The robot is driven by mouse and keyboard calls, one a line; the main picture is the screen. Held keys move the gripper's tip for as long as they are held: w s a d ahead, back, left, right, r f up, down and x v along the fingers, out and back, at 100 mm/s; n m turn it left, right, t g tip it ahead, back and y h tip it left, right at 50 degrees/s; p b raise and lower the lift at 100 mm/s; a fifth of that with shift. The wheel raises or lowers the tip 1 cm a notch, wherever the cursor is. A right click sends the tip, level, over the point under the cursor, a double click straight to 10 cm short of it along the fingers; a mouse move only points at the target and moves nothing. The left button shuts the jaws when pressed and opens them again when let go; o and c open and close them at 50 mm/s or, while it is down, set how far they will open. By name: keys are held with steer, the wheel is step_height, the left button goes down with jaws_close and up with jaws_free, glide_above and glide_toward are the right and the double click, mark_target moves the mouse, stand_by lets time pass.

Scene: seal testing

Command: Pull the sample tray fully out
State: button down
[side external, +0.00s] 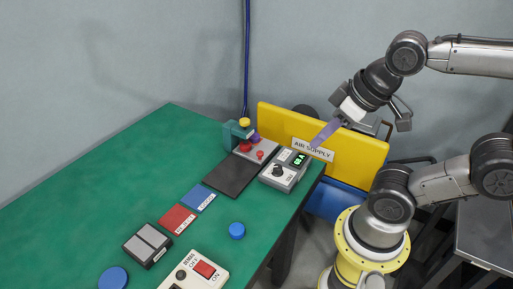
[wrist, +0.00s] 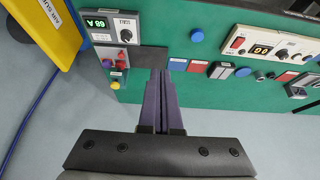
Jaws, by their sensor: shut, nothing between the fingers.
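No piece is clearly marked as the sample tray. A flat dark grey plate (side external: 231,176) lies on the green bench beside a grey block with red knobs (side external: 257,151); I cannot tell whether it is the tray. The plate (wrist: 149,58) also shows in the wrist view, partly hidden behind my fingers. A teal fixture (side external: 233,136) with a yellow knob stands at the block's far side. My gripper (side external: 315,145) is raised at the bench's right end, near the yellow panel in the picture, touching nothing that I can see. Its purple fingers (wrist: 160,73) are shut and empty.
A meter box with a green display (side external: 284,170) sits beside the plate. Blue (side external: 199,197) and red (side external: 177,219) cards, a grey double block (side external: 147,245), blue discs (side external: 237,230) and a switch box (side external: 193,273) stand nearer. The yellow AIR SUPPLY panel (side external: 350,150) is behind. The bench's left is clear.

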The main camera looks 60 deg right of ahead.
steer(key=c, duration=1.1)
jaws_free()
steer(key=shift+c, duration=0.2)
steer(key=o, duration=0.5)
steer(key=w+r+m, duration=0.2)
steer(key=w, duration=0.1)
steer(key=w+r, duration=0.1)
steer(key=shift+w+d+r+m, duration=0.15)
steer(key=shift+d+r+m, duration=0.15)
steer(key=shift+r+m, duration=0.1)
steer(key=m+g, duration=0.6)
glide_above(260, 152)
step_height(260, 152, down, 13)
step_height(260, 152, down, 13)
steer(key=shift+f, duration=0.1)
jaws_close()
